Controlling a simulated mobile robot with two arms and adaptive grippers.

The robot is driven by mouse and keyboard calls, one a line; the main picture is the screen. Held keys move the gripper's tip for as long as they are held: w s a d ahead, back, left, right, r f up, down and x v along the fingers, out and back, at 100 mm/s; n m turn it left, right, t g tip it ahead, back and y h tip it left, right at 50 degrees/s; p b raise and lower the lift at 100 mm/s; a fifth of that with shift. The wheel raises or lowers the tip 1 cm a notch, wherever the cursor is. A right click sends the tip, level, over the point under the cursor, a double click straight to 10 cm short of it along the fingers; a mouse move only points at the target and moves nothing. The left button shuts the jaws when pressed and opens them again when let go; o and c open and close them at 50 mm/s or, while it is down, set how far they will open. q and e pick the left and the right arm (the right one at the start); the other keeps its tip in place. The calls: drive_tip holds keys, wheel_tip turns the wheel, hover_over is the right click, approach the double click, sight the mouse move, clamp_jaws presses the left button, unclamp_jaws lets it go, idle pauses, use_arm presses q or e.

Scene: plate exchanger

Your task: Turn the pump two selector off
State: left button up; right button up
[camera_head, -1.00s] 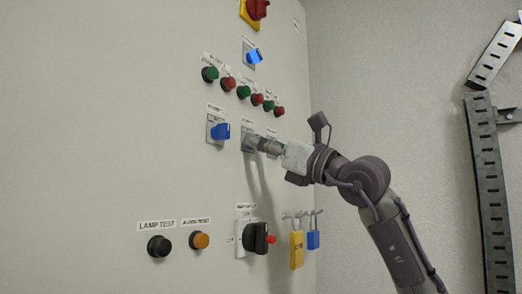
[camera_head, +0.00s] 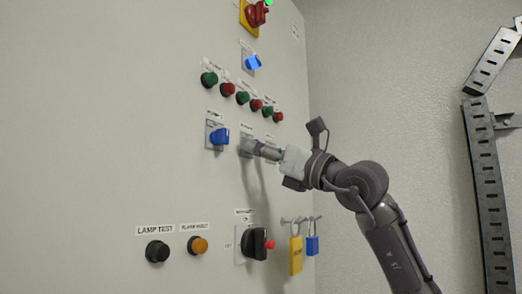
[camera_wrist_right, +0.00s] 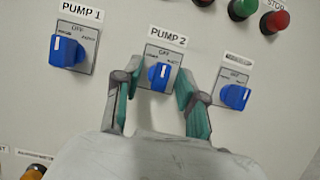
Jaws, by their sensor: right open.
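The pump two selector (camera_wrist_right: 158,76) is a blue knob on a grey plate below the PUMP 2 label in the right wrist view. Its white mark points roughly upward, toward the OFF marking. My right gripper (camera_wrist_right: 158,82) is open, with one finger on each side of this knob; I cannot tell whether they touch it. In the head view my right gripper (camera_head: 259,149) is at the panel and hides that knob. My left gripper is not in view.
The pump one selector (camera_wrist_right: 69,50) is to the left and another blue selector (camera_wrist_right: 235,96) is close on the right. Green (camera_wrist_right: 242,8) and red (camera_wrist_right: 274,21) buttons sit above. Below are a black rotary switch (camera_head: 255,243) and hanging yellow (camera_head: 296,255) and blue (camera_head: 312,245) padlocks.

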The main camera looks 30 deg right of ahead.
drive_tip(key=v, duration=1.2)
idle(0.3)
